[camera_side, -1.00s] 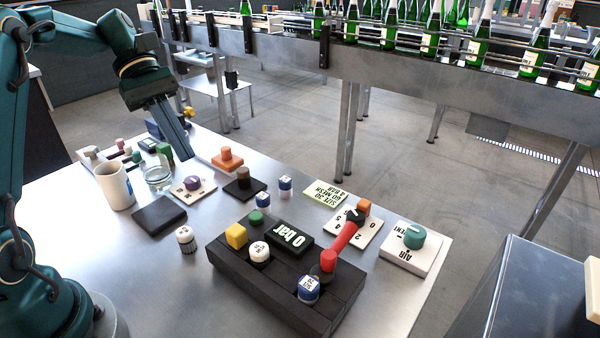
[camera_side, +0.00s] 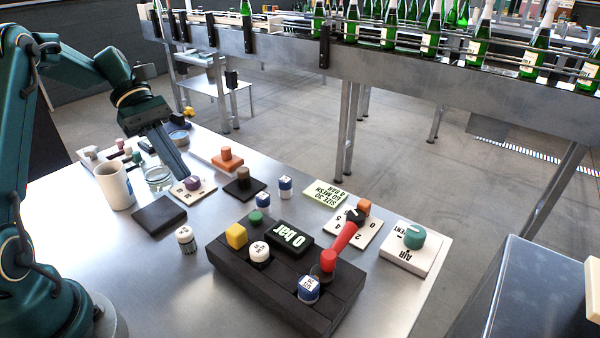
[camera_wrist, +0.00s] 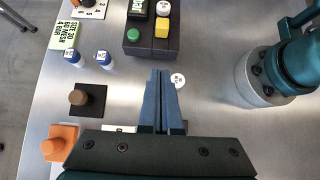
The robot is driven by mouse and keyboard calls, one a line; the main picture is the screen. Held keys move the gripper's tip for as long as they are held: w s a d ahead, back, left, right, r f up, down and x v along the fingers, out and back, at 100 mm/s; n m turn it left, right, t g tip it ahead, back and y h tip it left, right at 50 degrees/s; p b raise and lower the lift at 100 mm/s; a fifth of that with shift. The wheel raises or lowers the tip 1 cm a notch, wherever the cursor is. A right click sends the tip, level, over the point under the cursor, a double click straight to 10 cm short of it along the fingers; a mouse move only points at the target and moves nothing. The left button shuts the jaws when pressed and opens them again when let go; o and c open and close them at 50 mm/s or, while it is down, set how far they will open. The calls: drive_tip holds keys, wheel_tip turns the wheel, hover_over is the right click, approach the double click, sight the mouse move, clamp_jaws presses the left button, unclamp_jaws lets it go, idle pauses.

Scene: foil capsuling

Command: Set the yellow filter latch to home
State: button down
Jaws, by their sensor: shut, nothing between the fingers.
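A yellow block-shaped knob (camera_side: 236,236) sits on the black panel (camera_side: 262,288) in the side view. It also shows at the top of the wrist view (camera_wrist: 162,27). A smaller yellow piece (camera_side: 188,112) stands at the far edge of the table, beyond my arm. I cannot tell for sure which of these is the filter latch. My gripper (camera_side: 184,179) is shut and empty, pointing down over the far left of the table.
A white mug (camera_side: 115,187) and a glass (camera_side: 158,178) stand left of my gripper. An orange knob (camera_side: 227,158), a brown knob on a black plate (camera_side: 243,180) and small blue-white pots (camera_side: 285,187) stand to the right. A red lever (camera_side: 342,238) rises at the black panel's right.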

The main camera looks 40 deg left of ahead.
sight(234, 228)
drive_tip(key=x, duration=0.8)
drive_tip(key=shift+d+f, duration=0.15)
drive_tip(key=shift+d, duration=1.9)
drive_tip(key=shift+d, duration=1.55)
drive_tip(key=a+f+v, duration=0.2)
drive_tip(key=v, duration=1.1)
